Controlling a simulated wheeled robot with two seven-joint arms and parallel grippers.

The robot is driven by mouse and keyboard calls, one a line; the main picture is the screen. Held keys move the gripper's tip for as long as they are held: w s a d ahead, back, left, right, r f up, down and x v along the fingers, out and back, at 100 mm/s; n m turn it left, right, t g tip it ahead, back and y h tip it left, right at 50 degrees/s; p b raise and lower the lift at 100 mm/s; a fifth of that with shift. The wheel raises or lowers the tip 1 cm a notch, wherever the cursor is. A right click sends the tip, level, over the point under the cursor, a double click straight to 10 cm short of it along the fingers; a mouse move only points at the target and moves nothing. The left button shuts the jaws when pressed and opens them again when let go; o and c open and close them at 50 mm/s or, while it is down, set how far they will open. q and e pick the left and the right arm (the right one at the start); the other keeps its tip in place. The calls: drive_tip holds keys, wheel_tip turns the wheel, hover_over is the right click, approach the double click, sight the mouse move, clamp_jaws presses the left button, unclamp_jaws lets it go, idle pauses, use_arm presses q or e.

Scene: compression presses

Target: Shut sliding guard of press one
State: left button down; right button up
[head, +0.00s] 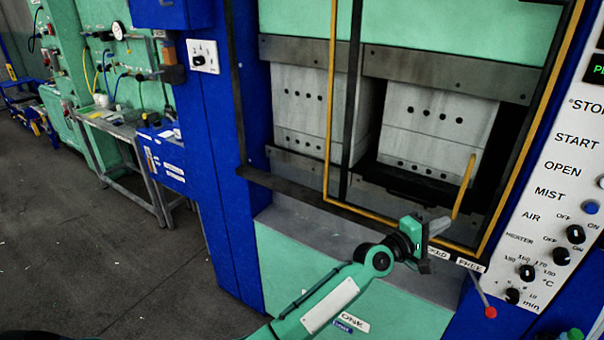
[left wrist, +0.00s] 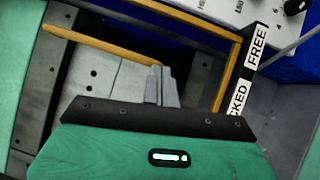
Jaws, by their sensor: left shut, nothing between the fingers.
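The sliding guard is a yellow frame (head: 330,110) across the front of the press. It spans the right block and the right edge of the left block; most of the left block is outside it. Its yellow upright handle (head: 463,188) is at the lower right, and a yellow bar, likely this handle, shows in the left wrist view (left wrist: 95,45). My left gripper (head: 438,226) is shut and empty, just left of the handle's lower end. In the left wrist view its fingertips (left wrist: 162,85) are close to the bar's end; I cannot tell whether they touch. My right gripper is out of view.
A control panel (head: 560,160) with knobs stands at the right. Plates reading FREE (head: 470,265) and a partly hidden LOCKED sit under the guard, with a red-knobbed lever (head: 490,312) below. A dark rail (head: 290,190) runs along the front. Floor at left is clear.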

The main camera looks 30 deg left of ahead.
use_arm(q)
drive_tip(key=shift+d, duration=1.3)
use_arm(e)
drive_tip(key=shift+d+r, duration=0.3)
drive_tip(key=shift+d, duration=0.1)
use_arm(q)
drive_tip(key=shift+f, duration=0.1)
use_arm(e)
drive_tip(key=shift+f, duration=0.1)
